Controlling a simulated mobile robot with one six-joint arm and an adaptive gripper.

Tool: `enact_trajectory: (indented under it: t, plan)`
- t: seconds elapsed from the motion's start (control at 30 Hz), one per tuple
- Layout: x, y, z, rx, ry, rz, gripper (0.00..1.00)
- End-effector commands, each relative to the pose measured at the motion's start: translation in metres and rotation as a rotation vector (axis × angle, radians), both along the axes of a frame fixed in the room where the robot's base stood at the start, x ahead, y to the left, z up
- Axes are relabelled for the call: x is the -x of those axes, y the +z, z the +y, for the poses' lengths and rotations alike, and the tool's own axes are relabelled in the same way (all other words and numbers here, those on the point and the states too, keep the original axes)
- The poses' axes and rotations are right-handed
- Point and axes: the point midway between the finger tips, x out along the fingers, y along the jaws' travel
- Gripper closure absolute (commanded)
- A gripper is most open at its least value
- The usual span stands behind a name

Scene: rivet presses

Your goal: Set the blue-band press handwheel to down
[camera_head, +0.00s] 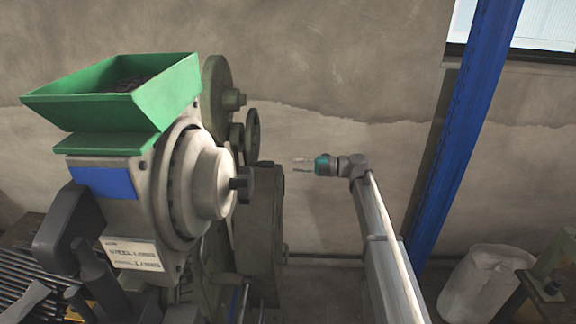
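The press with the blue band (103,183) fills the left of the view, with a green hopper (120,95) on top. A small dark wheel (252,130) with a handle sits on its right side below a larger green wheel; I cannot tell for sure that this is the handwheel. A dark star knob (241,184) sticks out of the round pale housing nearer to me. My gripper (298,165) points left, with its two fingers apart and nothing seen between them. It is to the right of the wheel and knob, apparently apart from both.
A blue steel post (460,140) stands to the right of my arm. A white sack (485,285) and a green machine part (555,262) are at the lower right. A grey housing (262,225) rises below and left of my gripper. The wall space above my gripper is clear.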

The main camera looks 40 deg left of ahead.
Motion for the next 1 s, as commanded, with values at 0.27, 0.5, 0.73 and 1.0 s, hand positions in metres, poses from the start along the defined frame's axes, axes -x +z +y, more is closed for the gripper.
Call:
enact_trajectory:
  t: [0.27,0.5,0.73,1.0]
  plan:
    - [0.033,0.018,-0.007,0.137,-0.126,0.031,1.00]
    - [0.066,0.037,-0.022,0.296,-0.334,0.071,1.00]
    - [0.091,0.059,-0.044,0.392,-0.547,0.104,1.00]
    - [0.103,0.075,-0.064,0.423,-0.707,0.125,1.00]
